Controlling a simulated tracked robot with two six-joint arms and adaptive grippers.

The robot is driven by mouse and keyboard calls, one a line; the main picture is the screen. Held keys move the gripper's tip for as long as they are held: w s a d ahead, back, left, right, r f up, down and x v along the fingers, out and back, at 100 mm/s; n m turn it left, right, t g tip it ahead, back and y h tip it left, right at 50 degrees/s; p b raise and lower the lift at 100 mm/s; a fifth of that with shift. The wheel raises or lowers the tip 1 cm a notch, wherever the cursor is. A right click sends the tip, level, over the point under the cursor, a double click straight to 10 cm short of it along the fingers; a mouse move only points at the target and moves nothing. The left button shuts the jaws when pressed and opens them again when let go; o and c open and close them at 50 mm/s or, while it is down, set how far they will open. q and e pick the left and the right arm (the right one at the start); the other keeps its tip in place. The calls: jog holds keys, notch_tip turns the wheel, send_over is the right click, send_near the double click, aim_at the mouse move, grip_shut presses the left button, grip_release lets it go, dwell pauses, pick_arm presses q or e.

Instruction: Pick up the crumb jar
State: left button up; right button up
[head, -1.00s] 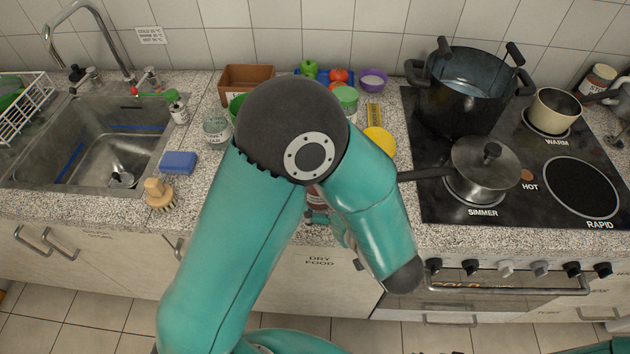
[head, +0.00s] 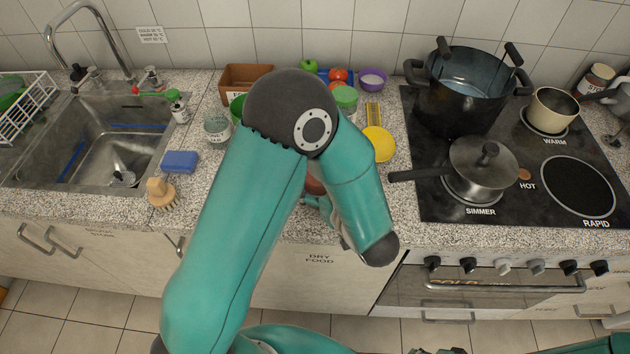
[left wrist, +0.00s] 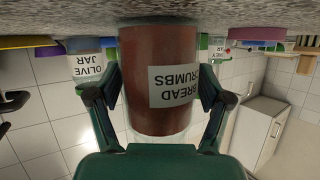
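The crumb jar (left wrist: 160,75), labelled BREAD CRUMBS, shows large and upside down in the left wrist view, with reddish-brown contents. My left gripper (left wrist: 160,95) has one finger on each side of it, both very close to the glass. I cannot tell whether the pads press on it. In the head view only a small brown part of the jar (head: 314,186) shows near the counter's front edge; my left arm covers the rest and most of my left gripper (head: 322,204). Dark parts of my right gripper (head: 436,351) barely show at the bottom edge.
The olive jar (left wrist: 87,68) and other containers stand behind the crumb jar. A green-lidded jar (head: 345,98), yellow lid (head: 379,144) and purple bowl (head: 372,79) are on the counter. The lidded pan's handle (head: 420,174) sticks out to the right of my arm.

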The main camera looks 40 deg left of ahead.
pick_arm(q)
jog(key=c, duration=1.1)
jog(key=shift+r, duration=0.15)
